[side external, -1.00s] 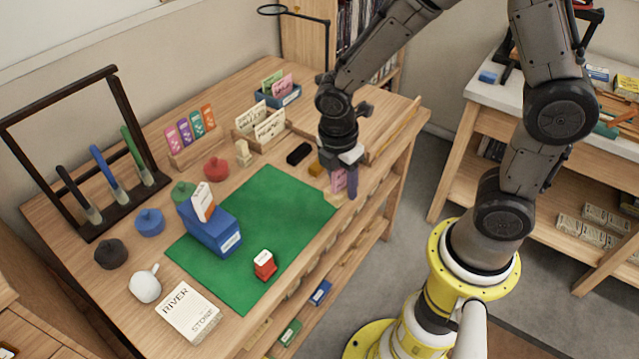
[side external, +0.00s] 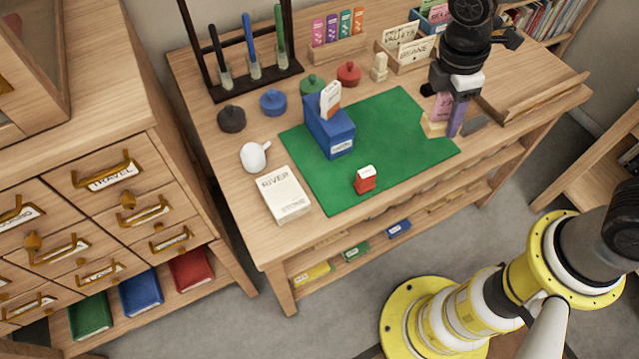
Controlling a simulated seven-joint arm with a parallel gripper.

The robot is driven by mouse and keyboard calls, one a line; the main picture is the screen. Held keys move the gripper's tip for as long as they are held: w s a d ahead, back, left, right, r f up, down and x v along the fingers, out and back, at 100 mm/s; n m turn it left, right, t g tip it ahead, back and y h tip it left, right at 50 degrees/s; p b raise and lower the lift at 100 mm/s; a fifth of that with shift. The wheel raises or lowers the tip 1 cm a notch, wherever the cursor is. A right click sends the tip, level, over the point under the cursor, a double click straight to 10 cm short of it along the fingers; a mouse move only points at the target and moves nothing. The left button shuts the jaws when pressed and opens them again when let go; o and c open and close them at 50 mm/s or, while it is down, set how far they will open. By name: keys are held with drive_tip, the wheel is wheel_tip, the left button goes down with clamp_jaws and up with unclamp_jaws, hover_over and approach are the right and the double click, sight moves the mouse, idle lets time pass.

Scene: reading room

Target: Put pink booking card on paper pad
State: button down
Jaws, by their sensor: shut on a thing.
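The pink booking card (side external: 440,104) is upright at my gripper (side external: 450,112), near the right corner of the green mat. My gripper points down and is shut on the card. A purple upright piece (side external: 459,116) is close beside the card; I cannot tell what it is. A small cream block (side external: 433,126) is at the card's lower edge; whether they touch is unclear. A thick pale pad-like block lettered RIVER STONE (side external: 284,195) lies at the mat's front left; I cannot tell whether it or the cream block is the paper pad.
The green mat (side external: 385,125) holds a blue box (side external: 329,132) with an orange-and-white card and a small red block (side external: 365,179). A white mug (side external: 254,156), lidded pots (side external: 273,102) and a pen rack (side external: 215,88) stand left. A wooden ledge (side external: 535,92) is right of my gripper.

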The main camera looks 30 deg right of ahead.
drive_tip(key=w+a+n, duration=0.2)
drive_tip(key=a, duration=1)
drive_tip(key=n, duration=0.1)
hover_over(287, 189)
drive_tip(key=f, duration=1)
drive_tip(key=shift+a+f, duration=0.25)
drive_tip(key=shift+a, duration=0.05)
drive_tip(key=shift+f, duration=1.6)
drive_tip(key=shift+f, duration=0.1)
drive_tip(key=shift+c, duration=1.7)
unclamp_jaws()
